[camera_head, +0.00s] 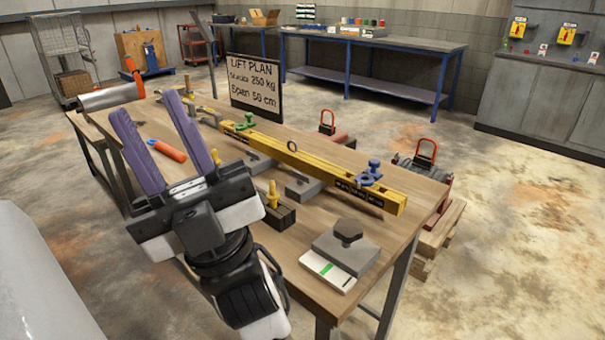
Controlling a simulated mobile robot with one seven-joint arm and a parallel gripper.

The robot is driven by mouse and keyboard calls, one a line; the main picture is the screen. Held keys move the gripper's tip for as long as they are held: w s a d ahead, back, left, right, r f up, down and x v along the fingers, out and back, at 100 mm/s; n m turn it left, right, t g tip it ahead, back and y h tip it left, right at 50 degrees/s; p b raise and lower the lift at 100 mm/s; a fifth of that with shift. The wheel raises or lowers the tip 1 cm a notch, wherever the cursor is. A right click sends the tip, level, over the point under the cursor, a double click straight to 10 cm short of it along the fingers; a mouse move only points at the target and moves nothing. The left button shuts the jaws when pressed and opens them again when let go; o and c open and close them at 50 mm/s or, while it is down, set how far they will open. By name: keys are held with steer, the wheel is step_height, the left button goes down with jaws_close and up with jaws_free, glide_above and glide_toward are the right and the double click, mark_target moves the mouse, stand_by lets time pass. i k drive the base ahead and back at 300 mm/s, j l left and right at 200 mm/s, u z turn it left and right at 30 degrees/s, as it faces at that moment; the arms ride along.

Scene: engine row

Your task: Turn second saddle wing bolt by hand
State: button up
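A long yellow beam (317,167) lies across the wooden table. A blue saddle with a knobbed bolt (372,170) sits near its right end. A green saddle with a winged bolt (246,122) sits near its left end. I cannot tell which is the second saddle. A small dark ring (292,146) stands at mid-beam. My gripper (146,107) is at the left, above the table's near side. Its two purple fingers are spread, with nothing between them. It is apart from both saddles. My gripper and wrist hide part of the table behind them.
A grey block with a dark knob (347,248) and a yellow peg in a dark block (273,195) stand at the near side. An orange-handled tool (167,150) lies left. A LIFT PLAN board (255,87) stands behind. Red-handled loads (424,160) sit beyond the table.

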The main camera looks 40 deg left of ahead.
mark_target(255, 158)
steer(key=i+j+u, duration=0.1)
steer(key=u, duration=1.25)
